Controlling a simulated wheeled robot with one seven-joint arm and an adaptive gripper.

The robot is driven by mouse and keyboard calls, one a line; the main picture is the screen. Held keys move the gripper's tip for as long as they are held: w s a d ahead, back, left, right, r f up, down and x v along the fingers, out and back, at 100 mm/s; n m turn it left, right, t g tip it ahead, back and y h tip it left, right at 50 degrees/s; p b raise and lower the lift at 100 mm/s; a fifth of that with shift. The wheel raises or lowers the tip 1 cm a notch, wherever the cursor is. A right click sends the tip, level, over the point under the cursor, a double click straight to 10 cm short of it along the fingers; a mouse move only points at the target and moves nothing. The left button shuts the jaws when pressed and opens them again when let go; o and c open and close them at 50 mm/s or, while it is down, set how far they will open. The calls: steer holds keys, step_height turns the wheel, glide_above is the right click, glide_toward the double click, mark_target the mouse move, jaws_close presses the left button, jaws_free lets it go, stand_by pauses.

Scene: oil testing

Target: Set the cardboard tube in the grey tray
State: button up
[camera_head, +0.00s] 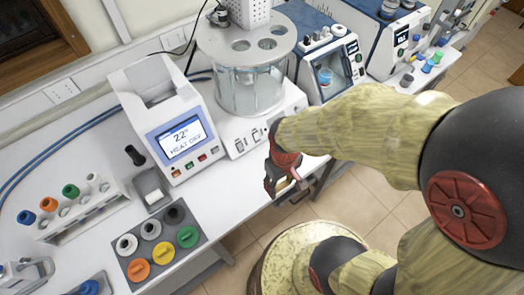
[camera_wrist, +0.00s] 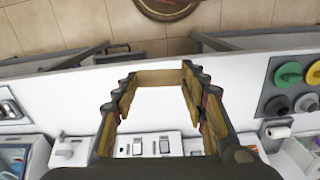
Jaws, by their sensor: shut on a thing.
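A dark panel with coloured ring pieces (camera_head: 159,245) lies nearest the tray. A tube rack (camera_head: 80,215) stands left, a black stopper (camera_head: 135,155) behind. The display machine (camera_head: 180,140) and glass bath (camera_head: 247,88) line the back.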

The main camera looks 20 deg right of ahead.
steer(key=shift+s+d+f, duration=0.1)
steer(key=shift+s+f, duration=0.2)
steer(key=shift+f, duration=0.05)
steer(key=shift+w+n, duration=0.3)
steer(key=shift+w, duration=0.05)
steer(key=w+f, duration=0.3)
steer(key=w, duration=0.1)
steer(key=w+d+f+b, duration=0.1)
steer(key=w+f, duration=0.2)
steer(key=w, duration=0.1)
steer(key=w+f, duration=0.3)
steer(key=w, duration=0.1)
steer(key=shift+w+d, duration=0.25)
steer(key=shift+w+d+f, duration=0.1)
steer(key=shift+w+f, duration=0.3)
steer(key=shift+f, duration=0.1)
steer(key=shift+f+b, duration=0.3)
steer(key=shift+f, duration=1.15)
steer(key=shift+f, duration=0.15)
steer(key=o, duration=0.7)
